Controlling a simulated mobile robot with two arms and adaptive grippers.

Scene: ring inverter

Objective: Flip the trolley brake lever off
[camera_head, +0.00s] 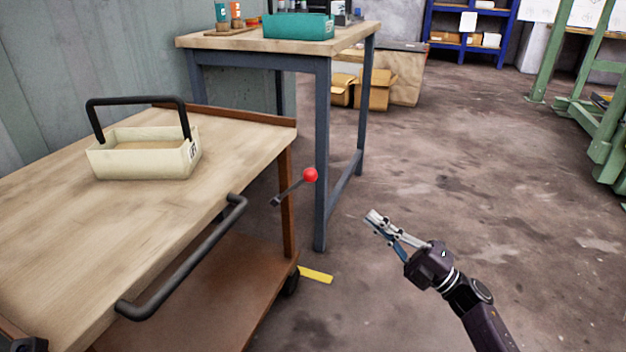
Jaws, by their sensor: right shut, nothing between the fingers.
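The trolley (60,240) stands at the left, with a wooden top and a black push handle (185,262). The brake lever (292,188) is a thin dark rod with a red ball knob (310,175). It sticks out by the trolley's right corner post and slants up to the right. My right gripper (374,220) is shut and empty, to the right of and below the red knob, clearly apart from it. My left gripper does not show; a dark part at the bottom left corner is too cut off to name.
A cream tote (145,165) with a black handle sits on the trolley. A workbench (300,45) with a teal bin (298,27) stands behind, its blue-grey leg (322,150) close to the knob. A yellow piece (316,275) is near the wheel. Floor at the right is clear.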

